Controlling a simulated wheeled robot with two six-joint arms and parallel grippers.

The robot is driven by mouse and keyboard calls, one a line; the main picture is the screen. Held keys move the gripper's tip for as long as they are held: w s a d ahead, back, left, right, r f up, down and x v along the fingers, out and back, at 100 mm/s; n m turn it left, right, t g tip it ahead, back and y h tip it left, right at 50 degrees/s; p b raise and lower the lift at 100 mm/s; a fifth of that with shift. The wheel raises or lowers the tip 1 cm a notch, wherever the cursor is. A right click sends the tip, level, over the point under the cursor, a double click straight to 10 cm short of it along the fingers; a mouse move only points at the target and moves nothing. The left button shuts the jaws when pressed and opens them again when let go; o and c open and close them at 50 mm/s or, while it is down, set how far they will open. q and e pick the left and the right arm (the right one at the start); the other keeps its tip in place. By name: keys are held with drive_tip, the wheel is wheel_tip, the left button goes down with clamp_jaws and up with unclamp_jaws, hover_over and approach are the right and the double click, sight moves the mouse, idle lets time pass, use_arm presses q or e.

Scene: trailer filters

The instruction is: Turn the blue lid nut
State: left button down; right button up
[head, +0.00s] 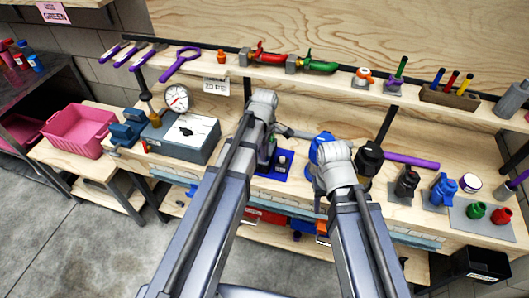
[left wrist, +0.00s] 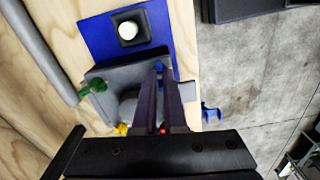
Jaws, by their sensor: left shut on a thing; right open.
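In the left wrist view, the dark fingers of my left gripper (left wrist: 165,72) are shut on a small blue part, which looks like the blue lid nut (left wrist: 158,66). Most of it is hidden between the fingers. It is at a grey housing (left wrist: 103,72) with a green knob (left wrist: 93,87), beside a blue plate (left wrist: 97,37). In the head view, the blue plate (head: 275,168) shows on the bench, while my left arm hides the held part.
A grey box (head: 190,138) with a gauge stands left of the blue plate. A purple bar (head: 412,160) and several fittings are to the right. A shelf with tools runs behind. A pink crate (head: 78,130) is at far left. The bench's front edge is close to the work.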

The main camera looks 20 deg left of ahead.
use_arm(q)
drive_tip(key=shift+m, duration=0.3)
drive_tip(key=m, duration=0.7)
drive_tip(key=shift+m, duration=0.3)
drive_tip(key=m, duration=0.4)
drive_tip(key=shift+m, duration=2)
drive_tip(key=c, duration=1)
unclamp_jaws()
